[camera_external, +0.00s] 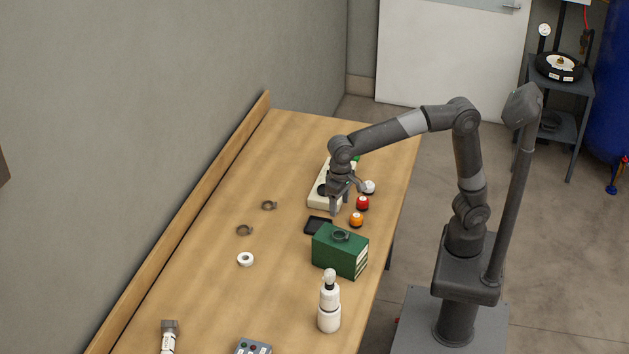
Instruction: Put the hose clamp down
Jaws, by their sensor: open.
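A dark ring-shaped clamp (341,235) lies on top of the green box (330,253). Two similar dark brown clamps lie flat on the table: one farther back (269,205) and one nearer (244,230). The picture does not show which of these is the task's clamp. My gripper (340,207) points down beside the cream-coloured block and behind the green box. It is open, apart from all three clamps, and I see nothing held in it. The arm hides part of the block.
The cream block (317,200), a black tray (317,226), and red (362,203), orange (356,220) and white (369,187) balls crowd my gripper. A white bottle (329,307) stands in front. A white roll (245,259) lies left. The table's left back is clear.

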